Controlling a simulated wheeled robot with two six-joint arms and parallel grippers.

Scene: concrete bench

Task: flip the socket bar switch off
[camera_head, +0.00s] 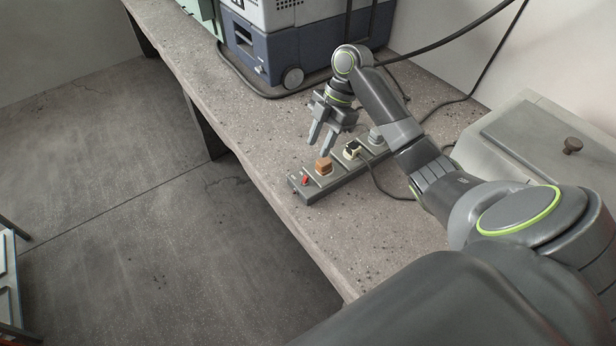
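A dark grey socket bar (337,180) lies at an angle on the concrete bench. Its small red switch (305,181) is at the near left end; which way it is tipped is too small to tell. A brown plug-like block (324,166), a pale plug with a black cable (352,150) and a grey plug (376,136) sit along the bar. My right gripper (321,146) points down just above and behind the brown block. Its two fingers are apart with nothing between them. My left gripper is out of view.
The concrete bench (390,225) has free room in front of the bar. A blue and grey wheeled machine (296,50) stands at the back. A grey box with a knobbed lid (540,140) stands at the right. Black cables run across the bench behind the bar.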

